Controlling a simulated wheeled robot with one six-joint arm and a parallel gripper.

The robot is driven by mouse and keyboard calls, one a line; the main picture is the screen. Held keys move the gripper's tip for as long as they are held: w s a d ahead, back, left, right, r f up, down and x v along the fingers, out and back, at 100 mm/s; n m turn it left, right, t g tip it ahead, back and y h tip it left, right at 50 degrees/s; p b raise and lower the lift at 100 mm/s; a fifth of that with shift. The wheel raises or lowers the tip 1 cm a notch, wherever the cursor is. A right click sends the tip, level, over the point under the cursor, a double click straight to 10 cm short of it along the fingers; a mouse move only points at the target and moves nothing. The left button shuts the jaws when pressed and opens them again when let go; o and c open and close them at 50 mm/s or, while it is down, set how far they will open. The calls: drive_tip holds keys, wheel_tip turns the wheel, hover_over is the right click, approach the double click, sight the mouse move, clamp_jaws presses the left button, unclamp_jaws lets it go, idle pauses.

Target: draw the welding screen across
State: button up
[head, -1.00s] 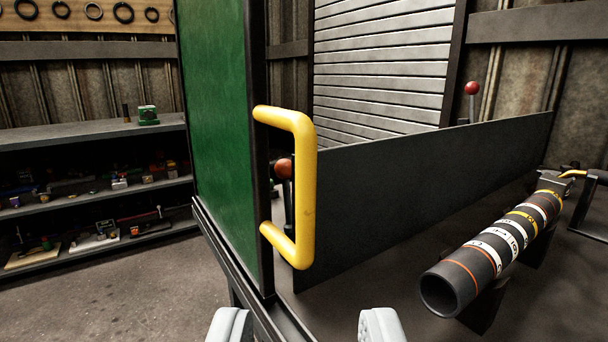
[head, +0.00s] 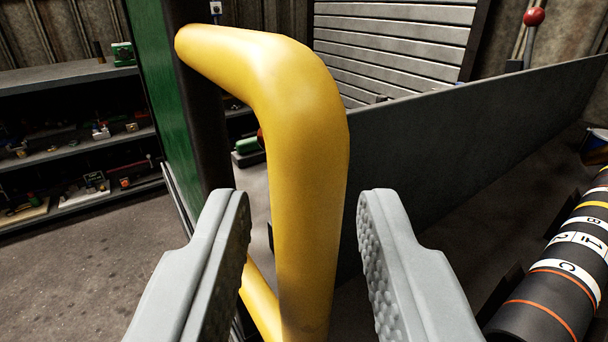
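The green welding screen (head: 160,110) stands at the left with a dark frame edge. Its yellow D-shaped handle (head: 308,150) sticks out from that edge and fills the middle of the view. My gripper (head: 305,215) is open, with one grey finger on each side of the handle's upright bar. Gaps show between the bar and both finger pads. The handle's lower end is partly hidden behind the left finger.
A dark driveshaft tube (head: 560,280) with white, yellow and orange bands lies at the right. A dark upright plate (head: 470,150) runs behind the handle. Shelves (head: 70,150) with small items stand at the far left above open floor.

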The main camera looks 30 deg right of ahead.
drive_tip(key=shift+w+d, duration=0.15)
drive_tip(key=shift+w, duration=0.1)
drive_tip(key=shift+c, duration=0.4)
clamp_jaws()
drive_tip(key=shift+s, duration=0.1)
drive_tip(key=s+d, duration=0.1)
drive_tip(key=s, duration=3)
drive_tip(key=shift+s, duration=0.4)
drive_tip(key=shift+o, duration=0.4)
unclamp_jaws()
